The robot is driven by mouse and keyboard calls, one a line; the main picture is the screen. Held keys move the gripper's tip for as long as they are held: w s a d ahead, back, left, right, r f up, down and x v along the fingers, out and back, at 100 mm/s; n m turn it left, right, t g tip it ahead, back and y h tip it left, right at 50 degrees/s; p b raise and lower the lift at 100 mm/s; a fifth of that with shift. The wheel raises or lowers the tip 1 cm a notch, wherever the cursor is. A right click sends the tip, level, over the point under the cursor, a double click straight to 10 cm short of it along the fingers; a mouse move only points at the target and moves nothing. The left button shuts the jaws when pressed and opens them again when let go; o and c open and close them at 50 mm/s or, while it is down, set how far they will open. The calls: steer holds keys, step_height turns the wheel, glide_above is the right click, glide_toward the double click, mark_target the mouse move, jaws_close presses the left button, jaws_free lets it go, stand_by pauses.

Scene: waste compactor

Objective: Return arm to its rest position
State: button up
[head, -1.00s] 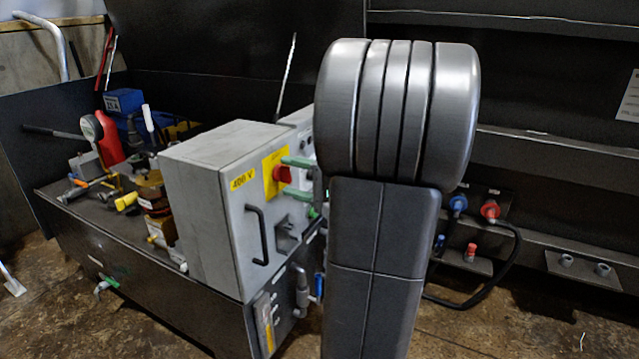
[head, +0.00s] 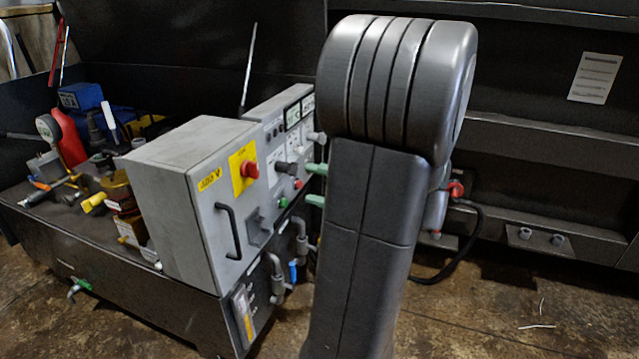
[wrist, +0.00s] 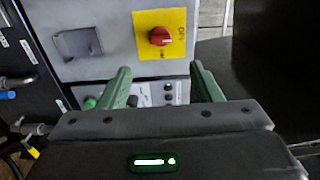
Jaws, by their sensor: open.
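My gripper (wrist: 161,88) shows in the wrist view with its two green fingers apart and nothing between them. Beyond the fingers is the grey electrical cabinet (wrist: 90,20) with a red rotary switch (wrist: 160,36) on a yellow plate. In the head view my arm stands upright in front of the cabinet's right side and hides part of what lies behind. The green fingertips (head: 316,185) show just left of my arm, close to the cabinet (head: 185,190) in the picture. The red switch (head: 250,170) is clear of them. I cannot tell the exact gap to the cabinet.
A dark bench (head: 110,265) holds tools, a blue box (head: 82,96) and a red bottle (head: 68,138) left of the cabinet. Pipes and a blue valve (head: 293,271) jut from the front. A dark wall with a ledge (head: 590,235) stands at right. Floor shows at lower right.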

mark_target(257, 172)
steer(key=shift+a, duration=0.15)
steer(key=b+x, duration=0.3)
steer(key=x, duration=1)
steer(key=shift+w+a+b, duration=0.15)
steer(key=shift+a+b, duration=0.15)
steer(key=shift+b, duration=0.1)
